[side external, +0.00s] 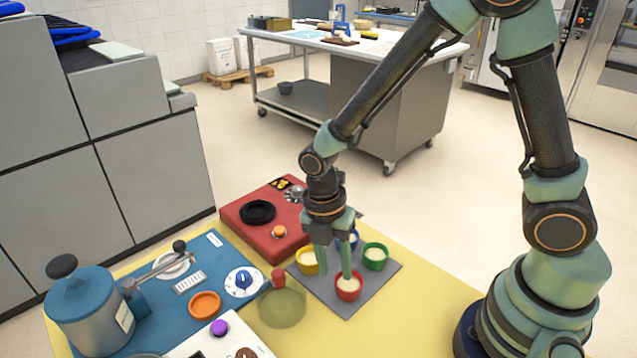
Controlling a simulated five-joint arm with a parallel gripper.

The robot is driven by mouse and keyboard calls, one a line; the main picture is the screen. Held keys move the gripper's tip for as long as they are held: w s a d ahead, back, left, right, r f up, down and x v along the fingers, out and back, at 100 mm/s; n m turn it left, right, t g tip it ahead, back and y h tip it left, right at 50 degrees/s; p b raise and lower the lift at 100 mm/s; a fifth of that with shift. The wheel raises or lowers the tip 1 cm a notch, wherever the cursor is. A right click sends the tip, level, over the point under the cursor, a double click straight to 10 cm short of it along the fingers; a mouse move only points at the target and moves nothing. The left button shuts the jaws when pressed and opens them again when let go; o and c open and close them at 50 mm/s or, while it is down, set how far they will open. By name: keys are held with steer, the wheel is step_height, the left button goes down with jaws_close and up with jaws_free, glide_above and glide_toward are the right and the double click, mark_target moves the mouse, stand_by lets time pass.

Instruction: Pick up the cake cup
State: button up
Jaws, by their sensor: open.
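Several small cups with pale filling stand on a grey mat (335,305): a yellow cup (306,264), a red cup (348,291), a green cup (375,260) and a blue cup (354,242). My gripper (334,272) is open and points down over the mat among the cups. One finger shows just right of the yellow cup, the other at the back of the red cup. I cannot tell whether either finger touches a cup. The blue cup is partly hidden behind my gripper.
A red box (262,222) with a black ring stands behind the mat. A blue board (215,262) with a canister (88,308) lies left. A greenish dome with a red knob (281,302) stands close left of the mat. The yellow table (425,305) is clear at right.

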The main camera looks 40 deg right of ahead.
mark_target(348, 287)
steer(key=shift+s+f, duration=0.15)
steer(key=shift+f, duration=0.55)
steer(key=shift+s+f, duration=0.1)
steer(key=shift+f, duration=0.55)
jaws_close()
steer(key=shift+r, duration=0.2)
